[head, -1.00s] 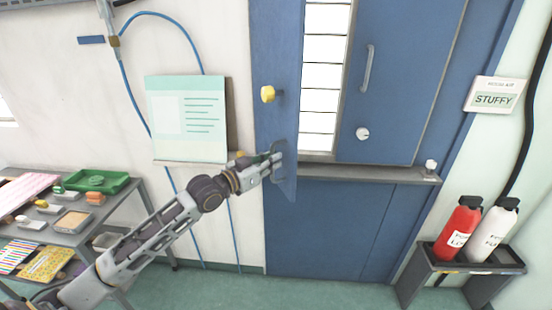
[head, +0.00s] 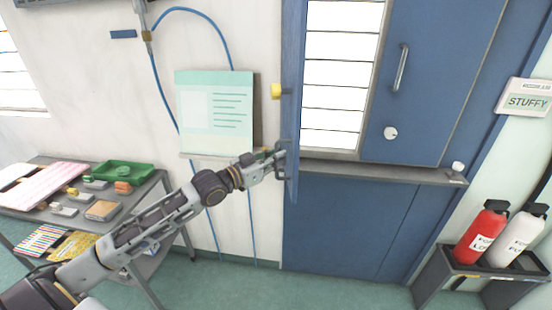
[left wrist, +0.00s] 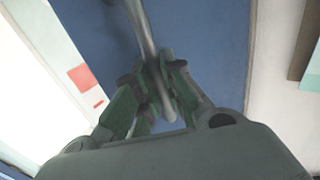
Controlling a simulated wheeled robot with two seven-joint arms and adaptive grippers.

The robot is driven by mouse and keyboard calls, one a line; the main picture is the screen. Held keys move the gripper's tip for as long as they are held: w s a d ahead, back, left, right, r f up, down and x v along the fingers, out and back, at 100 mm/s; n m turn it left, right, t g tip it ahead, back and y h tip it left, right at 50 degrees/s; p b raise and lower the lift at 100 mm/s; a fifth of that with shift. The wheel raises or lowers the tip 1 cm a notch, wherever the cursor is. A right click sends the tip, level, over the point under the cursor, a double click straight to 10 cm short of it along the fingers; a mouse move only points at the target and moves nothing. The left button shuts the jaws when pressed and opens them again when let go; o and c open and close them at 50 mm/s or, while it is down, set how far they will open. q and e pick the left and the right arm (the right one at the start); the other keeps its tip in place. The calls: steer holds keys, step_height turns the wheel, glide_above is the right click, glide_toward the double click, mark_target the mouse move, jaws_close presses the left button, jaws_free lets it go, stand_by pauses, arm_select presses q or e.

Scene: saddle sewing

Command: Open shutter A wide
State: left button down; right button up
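The left blue shutter (head: 290,60) stands swung out from the window and shows almost edge-on in the head view. No letter on it is readable. My left gripper (head: 279,163) is at its lower part. In the left wrist view my gripper (left wrist: 158,90) has its green-padded fingers closed around a grey bar handle (left wrist: 150,45) in front of the blue panel (left wrist: 95,45). The right blue shutter (head: 428,90), with a grey handle (head: 401,67) and a white knob (head: 390,132), covers the right part of the window. My right gripper is out of view.
A yellow knob (head: 277,91) shows at the shutter's left side. A pale green notice board (head: 214,112) hangs on the wall just left. A ledge (head: 385,172) runs below the window. A cluttered rack (head: 130,205) stands left; bottles (head: 483,232) stand right.

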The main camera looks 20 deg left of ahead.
arm_select(q)
steer(key=c, duration=1.5)
jaws_free()
steer(key=shift+w, duration=0.2)
steer(key=shift+s, duration=0.15)
steer(key=shift+s+a, duration=0.1)
steer(key=shift+a, duration=0.05)
steer(key=shift+v, duration=5.4)
steer(key=shift+s+a, duration=0.15)
steer(key=shift+s, duration=0.2)
